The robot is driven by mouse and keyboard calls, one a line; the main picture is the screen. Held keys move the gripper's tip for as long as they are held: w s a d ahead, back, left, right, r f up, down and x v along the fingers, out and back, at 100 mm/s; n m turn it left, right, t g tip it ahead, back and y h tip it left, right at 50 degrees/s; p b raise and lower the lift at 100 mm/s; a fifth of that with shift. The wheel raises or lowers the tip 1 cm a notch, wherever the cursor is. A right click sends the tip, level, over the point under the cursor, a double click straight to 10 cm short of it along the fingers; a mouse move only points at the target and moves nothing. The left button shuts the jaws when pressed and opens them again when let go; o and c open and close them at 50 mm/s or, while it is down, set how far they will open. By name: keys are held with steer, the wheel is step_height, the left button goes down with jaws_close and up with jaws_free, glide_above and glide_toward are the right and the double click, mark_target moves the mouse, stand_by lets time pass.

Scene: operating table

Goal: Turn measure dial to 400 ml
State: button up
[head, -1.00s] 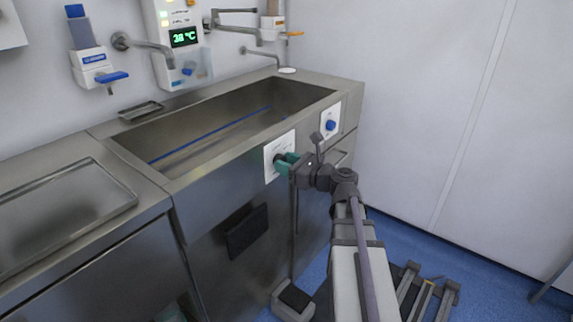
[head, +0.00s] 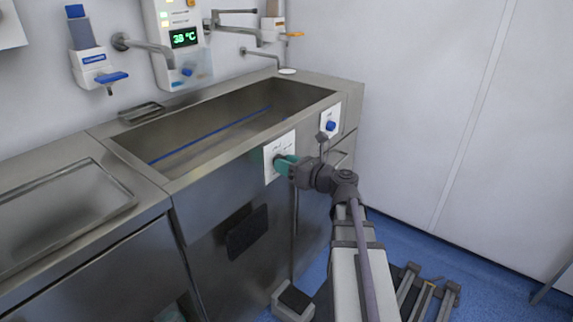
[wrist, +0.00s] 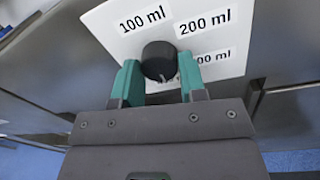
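The measure dial is a black round knob (wrist: 159,60) on a white label plate (wrist: 110,25) on the sink's front. The plate also shows in the head view (head: 269,170). In the wrist view the plate reads 100 ml at upper left and 200 ml at upper right. A third label ending in "00 ml" at right is partly covered by a finger. A small pale mark shows on the knob's lower edge. Any 400 ml label is hidden.
A second white plate with a blue knob (head: 331,126) is to the right on the sink front. The steel sink (head: 165,182) lies above and behind my gripper. A dark panel (head: 246,231) is below.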

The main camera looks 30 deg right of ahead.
steer(key=o, duration=0.5)
steer(key=shift+c, duration=0.2)
steer(key=v, duration=1.1)
steer(key=shift+a, duration=0.1)
